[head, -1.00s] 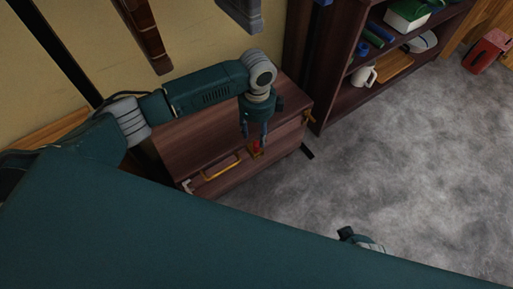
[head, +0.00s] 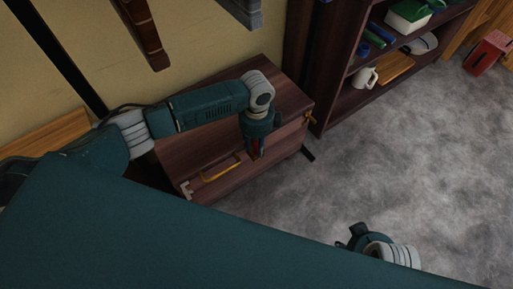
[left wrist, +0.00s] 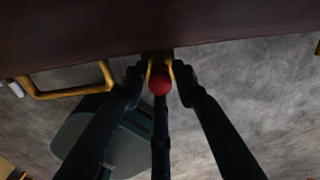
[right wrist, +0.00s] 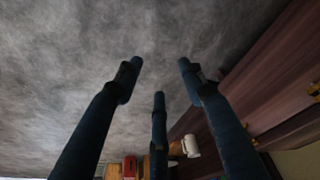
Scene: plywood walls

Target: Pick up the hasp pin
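The hasp pin shows in the left wrist view as a round red knob (left wrist: 159,82) at a yellow hasp (left wrist: 171,69) on the front edge of the dark wooden chest (head: 215,128). In the head view a little of its red (head: 256,151) shows among the fingers of my left gripper (head: 254,150). The left gripper (left wrist: 160,77) points down, its two side fingers apart on either side of the pin, the third finger in line with the knob. The pin's shaft is hidden. My right gripper (right wrist: 160,68) is open and empty above the grey floor, far from the chest.
A yellow handle (head: 221,168) sits on the chest front, left of the pin. A bookshelf (head: 340,95) with a white mug (head: 364,77) stands to the right. The floor between is clear.

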